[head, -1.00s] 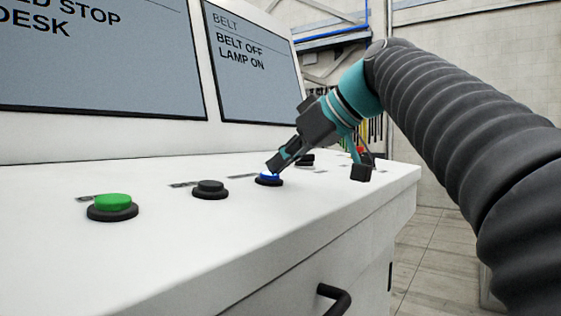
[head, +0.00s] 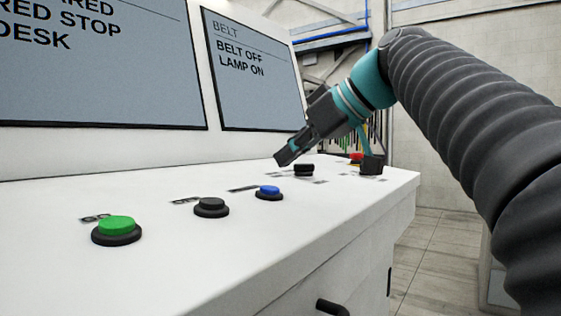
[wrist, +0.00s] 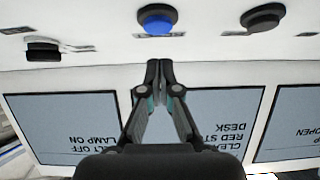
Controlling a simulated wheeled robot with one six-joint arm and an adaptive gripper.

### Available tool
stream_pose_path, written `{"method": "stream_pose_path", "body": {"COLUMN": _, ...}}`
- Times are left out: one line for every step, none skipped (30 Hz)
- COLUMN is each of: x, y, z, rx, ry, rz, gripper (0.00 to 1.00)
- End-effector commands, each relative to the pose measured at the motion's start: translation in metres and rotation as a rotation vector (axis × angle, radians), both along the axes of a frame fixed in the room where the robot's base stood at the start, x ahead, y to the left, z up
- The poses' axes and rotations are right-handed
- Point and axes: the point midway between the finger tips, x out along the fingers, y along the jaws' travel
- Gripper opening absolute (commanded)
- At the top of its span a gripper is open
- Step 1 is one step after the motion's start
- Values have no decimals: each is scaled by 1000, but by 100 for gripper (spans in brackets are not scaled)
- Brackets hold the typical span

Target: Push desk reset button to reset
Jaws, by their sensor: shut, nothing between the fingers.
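A blue button (head: 269,190) in a black collar sits on the white sloping desk top (head: 190,255); it also shows at the top of the wrist view (wrist: 157,26). The printed labels by the buttons are too small to read, so I cannot confirm which one is reset. My gripper (head: 281,161) is shut and empty. Its tips are in the air above and beyond the blue button, apart from it. In the wrist view the shut fingertips (wrist: 160,68) are below the blue button in the picture, in front of the screens.
A green button (head: 117,226) and a black button (head: 211,206) stand left of the blue one. A black control (head: 304,169) and a red button (head: 356,158) are to the right. Two screens rise behind; the right screen (head: 252,75) reads "BELT OFF LAMP ON".

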Motion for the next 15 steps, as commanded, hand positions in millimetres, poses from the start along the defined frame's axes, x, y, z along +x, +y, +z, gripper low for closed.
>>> {"method": "stream_pose_path", "body": {"x": -4, "y": -10, "z": 4, "rx": 0, "ry": -4, "rz": -8, "gripper": 0}}
{"method": "stream_pose_path", "body": {"x": -8, "y": -14, "z": 8, "rx": -1, "ry": -4, "rz": -7, "gripper": 0}}
{"method": "stream_pose_path", "body": {"x": -12, "y": -19, "z": 14, "rx": 0, "ry": -4, "rz": -6, "gripper": 0}}
{"method": "stream_pose_path", "body": {"x": -15, "y": -23, "z": 18, "rx": 0, "ry": -6, "rz": -7, "gripper": 0}}
{"method": "stream_pose_path", "body": {"x": -19, "y": -26, "z": 21, "rx": -1, "ry": -4, "rz": -6, "gripper": 0}}
{"method": "stream_pose_path", "body": {"x": -22, "y": -31, "z": 26, "rx": 1, "ry": -6, "rz": -4, "gripper": 0}}
{"method": "stream_pose_path", "body": {"x": -25, "y": -34, "z": 29, "rx": 1, "ry": -6, "rz": -4, "gripper": 0}}
{"method": "stream_pose_path", "body": {"x": -28, "y": -37, "z": 32, "rx": 0, "ry": -6, "rz": -4, "gripper": 0}}
{"method": "stream_pose_path", "body": {"x": -31, "y": -41, "z": 36, "rx": 0, "ry": -6, "rz": -4, "gripper": 0}}
{"method": "stream_pose_path", "body": {"x": -33, "y": -43, "z": 38, "rx": 1, "ry": -7, "rz": -2, "gripper": 0}}
{"method": "stream_pose_path", "body": {"x": -35, "y": -45, "z": 40, "rx": 1, "ry": -6, "rz": -2, "gripper": 0}}
{"method": "stream_pose_path", "body": {"x": -37, "y": -48, "z": 43, "rx": 1, "ry": -7, "rz": -3, "gripper": 0}}
{"method": "stream_pose_path", "body": {"x": -38, "y": -50, "z": 45, "rx": 1, "ry": -6, "rz": -2, "gripper": 0}}
{"method": "stream_pose_path", "body": {"x": -40, "y": -51, "z": 46, "rx": 1, "ry": -5, "rz": 0, "gripper": 0}}
{"method": "stream_pose_path", "body": {"x": -41, "y": -53, "z": 48, "rx": 2, "ry": -5, "rz": 0, "gripper": 0}}
